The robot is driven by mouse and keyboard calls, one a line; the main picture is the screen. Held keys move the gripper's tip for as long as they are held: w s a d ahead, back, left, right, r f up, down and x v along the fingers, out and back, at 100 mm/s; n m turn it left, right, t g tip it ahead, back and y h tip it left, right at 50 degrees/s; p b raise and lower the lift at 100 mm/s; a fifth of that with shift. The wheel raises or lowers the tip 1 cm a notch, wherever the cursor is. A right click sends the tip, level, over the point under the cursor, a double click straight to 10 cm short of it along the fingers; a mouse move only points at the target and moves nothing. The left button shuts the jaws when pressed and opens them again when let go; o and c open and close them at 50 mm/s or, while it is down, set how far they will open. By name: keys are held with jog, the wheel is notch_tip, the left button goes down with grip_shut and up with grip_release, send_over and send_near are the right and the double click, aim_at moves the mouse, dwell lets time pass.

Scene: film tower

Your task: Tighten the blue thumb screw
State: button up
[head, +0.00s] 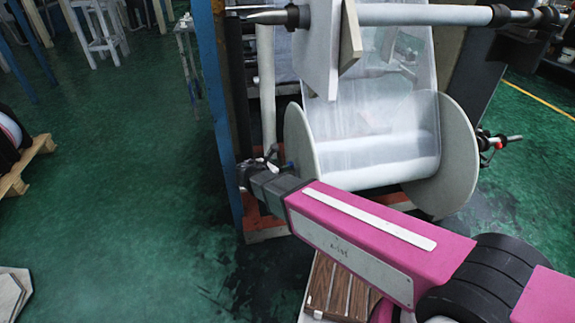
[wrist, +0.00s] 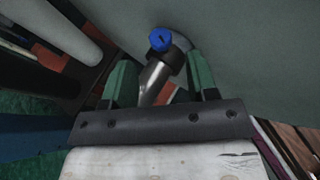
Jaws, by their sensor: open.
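The blue thumb screw (wrist: 160,39) shows in the wrist view at the top centre, on the end of a metal shaft (wrist: 155,78) with a dark collar. My gripper (wrist: 160,75) is open. Its two green fingers stand on either side of the shaft, with the blue screw just beyond the fingertips. I cannot tell whether a finger touches the shaft or collar. In the head view my gripper (head: 262,168) is beside the left flange of the film roll (head: 375,150), and a small speck of blue shows there; the fingers are too small to make out.
The roll's grey flange (wrist: 245,50) fills the upper right of the wrist view, close to my gripper. A blue upright post (head: 218,110) stands just left of my gripper. An upper roller (head: 400,15) crosses above. The green floor (head: 110,190) is open at left.

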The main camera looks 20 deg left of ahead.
jog(key=shift+x, duration=2.45)
jog(key=c, duration=0.9)
